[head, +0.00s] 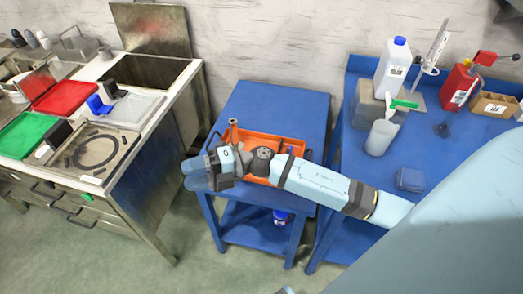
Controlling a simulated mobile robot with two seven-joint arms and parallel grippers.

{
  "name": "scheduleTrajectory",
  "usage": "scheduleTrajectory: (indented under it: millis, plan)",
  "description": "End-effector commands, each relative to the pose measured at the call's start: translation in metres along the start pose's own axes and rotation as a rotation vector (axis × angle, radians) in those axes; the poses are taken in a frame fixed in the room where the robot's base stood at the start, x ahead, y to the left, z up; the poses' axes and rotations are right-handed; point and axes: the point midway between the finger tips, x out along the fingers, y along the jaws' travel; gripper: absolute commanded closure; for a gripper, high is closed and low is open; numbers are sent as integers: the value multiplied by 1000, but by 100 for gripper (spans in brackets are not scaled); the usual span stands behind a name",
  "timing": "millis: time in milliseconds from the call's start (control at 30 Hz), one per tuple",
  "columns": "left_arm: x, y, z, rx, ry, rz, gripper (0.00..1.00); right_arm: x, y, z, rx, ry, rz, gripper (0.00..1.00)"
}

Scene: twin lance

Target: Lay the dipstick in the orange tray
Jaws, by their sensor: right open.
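The orange tray (297,143) sits on the small blue cart in the middle of the head view. My right arm lies across the view above it and hides much of its inside. My right gripper (194,175) is open, past the tray's left side, pointing left, with nothing seen between its fingers. A brownish upright cylinder (233,131) shows at the tray's back left corner. I cannot make out a dipstick for certain. My left gripper is not in view.
The right blue table holds a white bottle (393,68), a clear beaker (380,138), a red can (458,86) and a cardboard box (494,105). A metal bench at left carries red (66,97) and green (20,134) trays. The cart's back top (275,105) is clear.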

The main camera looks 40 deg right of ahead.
Motion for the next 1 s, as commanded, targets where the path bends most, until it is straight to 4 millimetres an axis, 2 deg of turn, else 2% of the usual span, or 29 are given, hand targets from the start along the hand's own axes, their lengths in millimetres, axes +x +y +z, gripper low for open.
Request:
scheduleTrajectory:
  millis: [33, 133, 167, 267, 400, 500, 600, 667, 1000]
  plan:
    - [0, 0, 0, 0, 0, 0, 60, -4, -5, -5, 144, -122, 121, 55]
    - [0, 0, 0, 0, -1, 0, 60, -25, -23, -1, 437, -395, 305, 55]
    - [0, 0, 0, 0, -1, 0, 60, -35, -33, -1, 531, -480, 345, 55]
    - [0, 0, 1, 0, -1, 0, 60, -71, -81, -9, 851, -757, 427, 55]
    - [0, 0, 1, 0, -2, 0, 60, -113, -151, -47, 1247, -1056, 431, 55]
    - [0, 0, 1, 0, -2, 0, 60, -130, -185, -78, 1445, -1179, 402, 55]
    - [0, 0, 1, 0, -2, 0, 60, -137, -202, -97, 1556, -1238, 378, 55]
    - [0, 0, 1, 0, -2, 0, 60, -139, -206, -102, 1586, -1253, 369, 55]
    - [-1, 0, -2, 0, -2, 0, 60, -139, -204, -104, 1593, -1257, 366, 55]
